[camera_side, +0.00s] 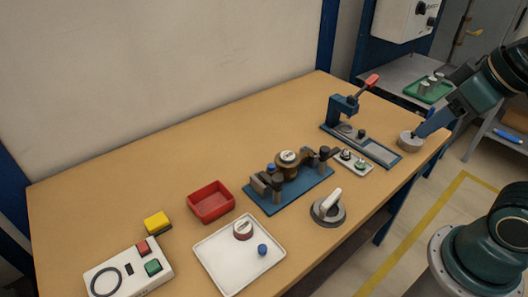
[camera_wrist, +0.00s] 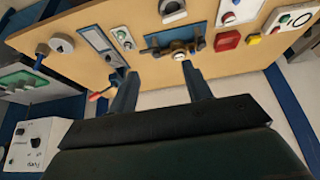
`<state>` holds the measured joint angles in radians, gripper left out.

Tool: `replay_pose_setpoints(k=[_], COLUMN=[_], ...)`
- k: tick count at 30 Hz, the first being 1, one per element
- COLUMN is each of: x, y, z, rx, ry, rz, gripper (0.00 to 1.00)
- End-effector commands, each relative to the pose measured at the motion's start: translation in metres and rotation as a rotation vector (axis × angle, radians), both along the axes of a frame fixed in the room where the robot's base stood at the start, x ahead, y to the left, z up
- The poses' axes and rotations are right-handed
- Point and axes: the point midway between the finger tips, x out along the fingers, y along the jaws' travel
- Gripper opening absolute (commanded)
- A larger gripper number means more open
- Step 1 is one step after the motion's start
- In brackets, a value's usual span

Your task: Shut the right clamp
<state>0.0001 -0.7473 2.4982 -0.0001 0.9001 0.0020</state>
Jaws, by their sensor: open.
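The clamp fixture is a blue plate (camera_side: 300,195) with a brown round meter (camera_side: 288,164) between two dark clamps. The right clamp (camera_side: 325,158) stands at the plate's right end, the left clamp (camera_side: 264,184) at its other end. I cannot tell how far the right clamp's lever is swung. The fixture (camera_wrist: 176,44) shows small at the top of the wrist view, beyond the fingers. My gripper (camera_wrist: 158,70) is open and empty. In the side view my gripper (camera_side: 418,132) is at the table's right edge, well right of the fixture, close to a grey cylinder.
The grey cylinder (camera_side: 409,142) stands near the right edge. A blue press with a red handle (camera_side: 372,81) and a small switch plate (camera_side: 352,161) stand between my gripper and the fixture. A grey dial (camera_side: 329,208), red bin (camera_side: 211,203) and white tray (camera_side: 222,269) are nearby.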

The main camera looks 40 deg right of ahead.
Motion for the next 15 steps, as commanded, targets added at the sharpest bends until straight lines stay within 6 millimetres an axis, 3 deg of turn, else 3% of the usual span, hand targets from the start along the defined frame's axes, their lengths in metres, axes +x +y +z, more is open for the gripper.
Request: replay_pose_setpoints(k=[8, 15], x=[0.017, 0.054], y=[-0.001, -0.005], z=[0.005, 0.009], rx=[0.024, 0.068], ry=[0.039, 0.118], rz=[-0.053, -0.164], gripper=[0.49, 0.49])
